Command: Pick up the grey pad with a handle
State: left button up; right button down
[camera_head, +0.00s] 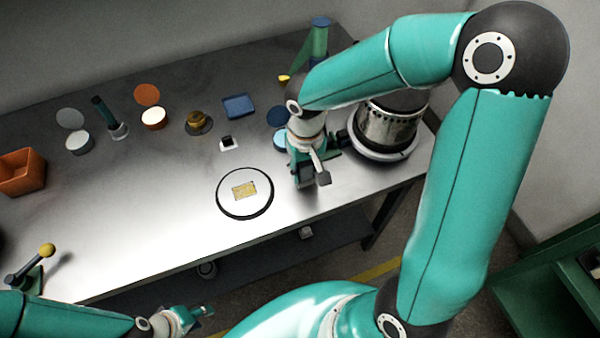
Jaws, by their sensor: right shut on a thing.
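My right gripper (313,178) points down over the metal table, just right of the round white plate. It is shut on a small dark grey piece at its tips, which looks like the grey pad (323,179). The fingers hide most of this piece, and I cannot make out its handle or whether it touches the table. My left gripper (203,311) is low in the picture, in front of the table's near edge and away from the objects. Its fingers are too small to show whether they are open.
The white plate (230,205) with a dark rim carries a yellow piece (244,190). A small black-and-white block (229,143), blue tray (239,106), orange bin (20,172) and yellow-knobbed lever (46,250) stand around. A metal cylinder (387,128) is close right of my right gripper.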

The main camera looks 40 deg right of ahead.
notch_tip(320, 180, up, 18)
jog(key=p, duration=0.1)
jog(key=shift+r, duration=0.25)
